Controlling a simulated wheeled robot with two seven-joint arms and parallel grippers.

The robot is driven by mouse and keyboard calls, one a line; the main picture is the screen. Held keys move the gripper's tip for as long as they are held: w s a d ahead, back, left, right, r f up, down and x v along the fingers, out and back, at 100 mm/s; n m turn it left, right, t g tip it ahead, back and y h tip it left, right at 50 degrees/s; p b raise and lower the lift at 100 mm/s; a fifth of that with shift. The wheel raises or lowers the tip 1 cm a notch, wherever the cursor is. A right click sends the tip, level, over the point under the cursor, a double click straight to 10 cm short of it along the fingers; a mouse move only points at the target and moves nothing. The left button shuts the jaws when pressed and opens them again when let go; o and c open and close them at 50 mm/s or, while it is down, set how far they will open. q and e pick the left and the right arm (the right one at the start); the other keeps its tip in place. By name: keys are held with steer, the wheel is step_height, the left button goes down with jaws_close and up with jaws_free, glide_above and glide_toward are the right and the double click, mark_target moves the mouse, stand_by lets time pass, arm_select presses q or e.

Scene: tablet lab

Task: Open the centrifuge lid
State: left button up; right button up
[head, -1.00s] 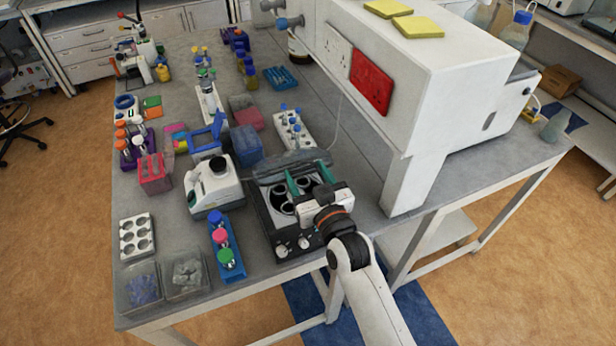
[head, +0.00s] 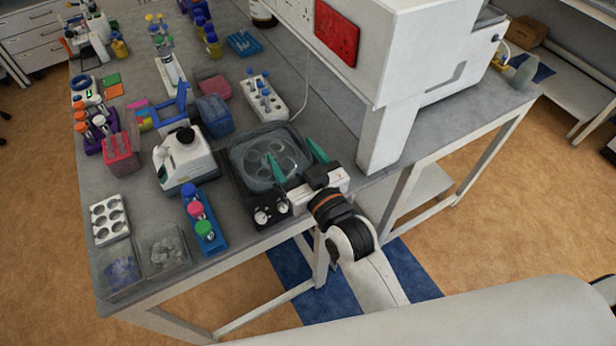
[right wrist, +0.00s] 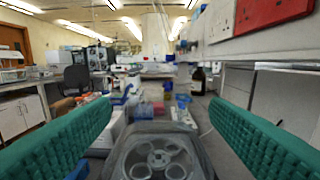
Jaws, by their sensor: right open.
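The centrifuge (head: 234,180) is a low dark box near the front edge of the bench, with pale knobs on its front panel. Its see-through grey lid (head: 258,147) appears to lie down over the round rotor, whose several wells show hazily through it. The lid and rotor also show low in the right wrist view (right wrist: 160,133). My right gripper (head: 296,157) is open, with its two green fingers apart over the right front part of the centrifuge. Nothing shows between the fingers; whether they touch the lid is unclear. My left gripper is out of view.
A white device (head: 190,158) and a blue rack with coloured-cap tubes (head: 205,222) stand close left of the centrifuge. A white tube rack (head: 263,98) is behind it. The large white machine (head: 390,130) stands to the right.

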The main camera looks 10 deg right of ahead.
steer(key=shift+b+v, duration=0.8)
steer(key=shift+v, duration=2.1)
